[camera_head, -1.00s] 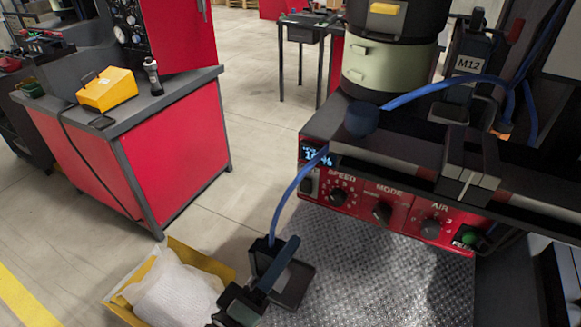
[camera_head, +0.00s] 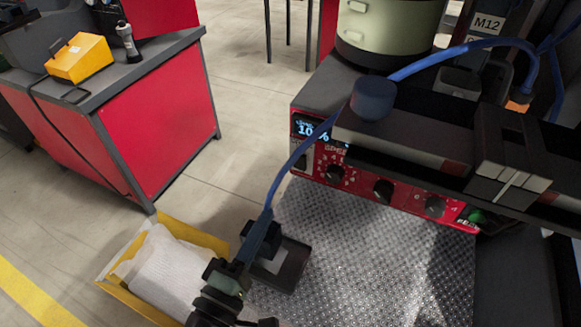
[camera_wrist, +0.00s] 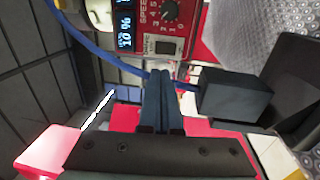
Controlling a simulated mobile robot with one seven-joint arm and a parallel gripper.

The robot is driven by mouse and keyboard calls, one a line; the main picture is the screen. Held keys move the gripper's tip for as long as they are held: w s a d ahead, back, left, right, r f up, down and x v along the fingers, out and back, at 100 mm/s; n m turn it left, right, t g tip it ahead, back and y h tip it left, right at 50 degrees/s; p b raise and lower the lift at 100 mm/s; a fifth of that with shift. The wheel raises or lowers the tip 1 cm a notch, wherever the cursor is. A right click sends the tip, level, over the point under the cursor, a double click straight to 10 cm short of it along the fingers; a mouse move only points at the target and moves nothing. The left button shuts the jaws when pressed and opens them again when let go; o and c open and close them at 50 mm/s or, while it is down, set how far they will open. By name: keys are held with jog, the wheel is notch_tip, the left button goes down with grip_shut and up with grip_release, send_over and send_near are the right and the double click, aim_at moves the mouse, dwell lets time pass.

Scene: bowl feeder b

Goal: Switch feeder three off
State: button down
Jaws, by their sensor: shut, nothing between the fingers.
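The feeder's red control panel (camera_head: 360,190) has a lit display (camera_head: 312,129) and dark knobs, with "SPEED" legible. In the wrist view the display (camera_wrist: 125,28) reads about 10 %, beside the speed knob (camera_wrist: 170,10). A small dark rocker switch (camera_wrist: 165,47) sits near them on the panel; I cannot tell its position. My gripper (camera_wrist: 160,75) is shut and empty, its fingertips pointing towards the panel just short of the switch in the picture. In the head view my gripper (camera_head: 267,214) is in front of and below the panel's left end. No feeder number is legible.
A blue cable (camera_head: 290,168) runs close by my fingers to a dark block (camera_head: 290,265) on the metal plate (camera_head: 370,260). A yellow bin (camera_head: 200,238) holding a white bag stands left. A red workbench (camera_head: 160,120) is farther left, with open floor between. A green-lit button (camera_head: 475,216) is at the panel's right.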

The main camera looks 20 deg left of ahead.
jog(key=p, duration=0.2)
send_near(298, 156)
jog(key=w, duration=0.5)
jog(key=shift+w, duration=0.95)
jog(key=shift+w+b, duration=0.25)
jog(key=shift+b, duration=0.05)
jog(key=shift+d+r+p, duration=0.1)
jog(key=shift+r+p, duration=0.7)
jog(key=shift+p, duration=0.1)
jog(key=shift+f+b, duration=0.3)
jog(key=shift+b, duration=0.1)
